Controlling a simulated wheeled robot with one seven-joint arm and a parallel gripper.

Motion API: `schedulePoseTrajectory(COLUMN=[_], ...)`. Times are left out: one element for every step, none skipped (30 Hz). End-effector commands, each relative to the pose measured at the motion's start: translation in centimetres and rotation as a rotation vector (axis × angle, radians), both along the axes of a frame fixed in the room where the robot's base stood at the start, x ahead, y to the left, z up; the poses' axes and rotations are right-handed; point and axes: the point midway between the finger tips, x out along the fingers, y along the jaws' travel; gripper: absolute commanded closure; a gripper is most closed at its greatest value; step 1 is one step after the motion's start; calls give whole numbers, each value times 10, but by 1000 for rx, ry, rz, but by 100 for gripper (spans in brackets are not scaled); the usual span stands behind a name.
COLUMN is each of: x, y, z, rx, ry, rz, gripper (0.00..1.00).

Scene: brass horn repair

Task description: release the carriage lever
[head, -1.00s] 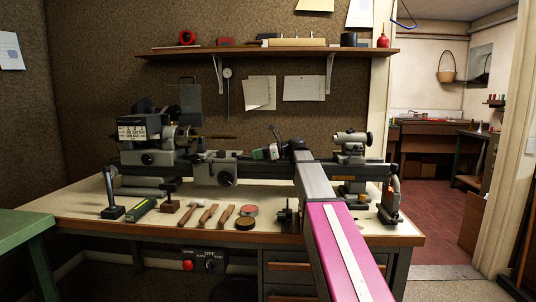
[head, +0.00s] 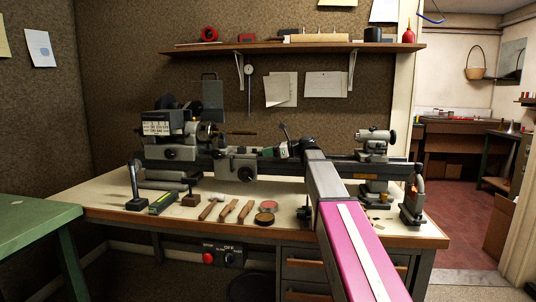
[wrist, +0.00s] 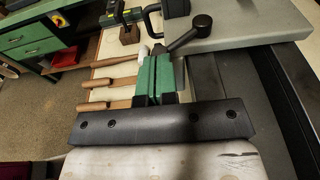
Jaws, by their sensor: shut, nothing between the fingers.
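A dark lever with a round black knob (wrist: 202,22) shows in the wrist view, slanting from the knob down to the left toward my fingertips. My gripper (wrist: 155,62) has green fingers pressed together, with nothing between them. Its tips are close beside the lever's lower end; I cannot tell whether they touch. In the head view my gripper (head: 268,152) points left, just right of the lathe carriage (head: 234,164). The carriage has a round handwheel on its front. The lever cannot be picked out clearly in the head view.
The lathe headstock (head: 168,130) stands left and the tailstock (head: 376,160) right. Several wooden-handled tools (head: 229,210), a red-topped tin (head: 268,206) and a wooden block (head: 191,199) lie on the bench front. A green table (head: 35,225) is at left.

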Motion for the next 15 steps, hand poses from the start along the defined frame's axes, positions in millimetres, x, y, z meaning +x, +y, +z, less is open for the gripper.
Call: schedulePoseTrajectory(x=[-3, -3, -3, -3, -3, -4, -4, -4, -5, -6, -7, -8, -9, -11, -12], y=[1, 2, 2, 2, 2, 3, 3, 4, 4, 5, 6, 7, 8, 10, 12], z=[0, 0, 0, 0, 0, 0, 0, 0, 0, 0, 0, 0, 0, 0, 0], rx=[0, 0, 0, 0, 0, 0, -1, -1, -1, -1, -1, -1, 0, 0, 0], ry=[0, 0, 0, 1, 1, 1, 1, 1, 0, 0, 0, 0, 0, 0, 0], rz=[-12, -18, -24, -28, -32, -37, -43, -50, -61, -69, -80, -97, -111, -126, -151], gripper=[100, 100, 100, 100, 100, 100, 100, 100, 100, 100, 100, 100, 100, 100, 100])
